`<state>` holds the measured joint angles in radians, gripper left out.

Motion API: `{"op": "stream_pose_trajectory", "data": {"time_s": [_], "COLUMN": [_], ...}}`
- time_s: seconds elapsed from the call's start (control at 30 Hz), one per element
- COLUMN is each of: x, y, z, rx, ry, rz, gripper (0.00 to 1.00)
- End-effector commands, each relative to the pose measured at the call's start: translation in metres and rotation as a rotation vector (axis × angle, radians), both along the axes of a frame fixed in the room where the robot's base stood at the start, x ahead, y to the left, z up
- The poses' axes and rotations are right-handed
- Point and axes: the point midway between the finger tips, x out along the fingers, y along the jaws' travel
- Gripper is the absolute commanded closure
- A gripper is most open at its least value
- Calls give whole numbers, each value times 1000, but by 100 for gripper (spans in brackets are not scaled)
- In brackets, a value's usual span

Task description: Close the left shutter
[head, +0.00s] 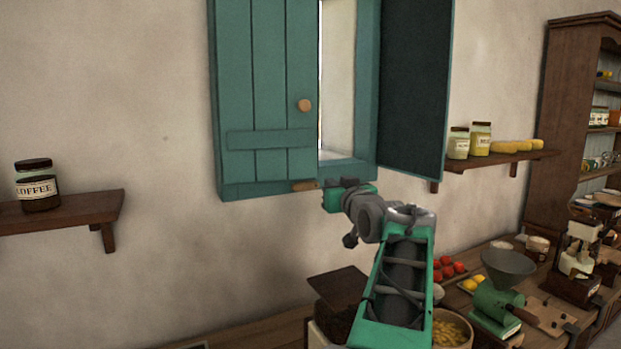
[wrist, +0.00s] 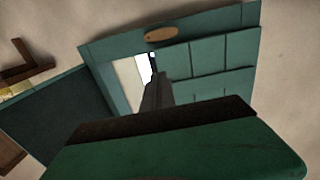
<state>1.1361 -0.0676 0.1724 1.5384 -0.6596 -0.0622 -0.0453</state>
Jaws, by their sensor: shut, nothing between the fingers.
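The left shutter (head: 284,60) is a teal plank panel with a round wooden knob (head: 304,105). It covers the left half of the window and looks flat or nearly flat in its frame; a small gap I cannot rule out. It also shows upside down in the wrist view (wrist: 205,60). A small wooden turn-piece (head: 305,185) sits on the bottom frame rail, also seen in the wrist view (wrist: 161,34). My gripper (head: 328,185) is shut and empty, just right of the turn-piece and below the shutter's lower right corner. Whether it touches anything is unclear.
The right shutter (head: 415,85) stands open, swung out right of my gripper. A shelf with jars (head: 500,157) is beyond it. A shelf with a coffee jar (head: 37,187) is at left. Below is a counter with a grinder (head: 497,305), tomatoes and a bowl. The wall under the window is clear.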

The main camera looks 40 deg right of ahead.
Motion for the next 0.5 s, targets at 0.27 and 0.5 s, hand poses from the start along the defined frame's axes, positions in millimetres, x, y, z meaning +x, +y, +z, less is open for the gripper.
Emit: {"op": "stream_pose_trajectory", "data": {"time_s": [0.27,0.5], "x": [55,98], "y": [-24,-47], "z": [3,4], "rx": [5,5], "ry": [4,4], "rz": [7,4], "gripper": [100,100]}}
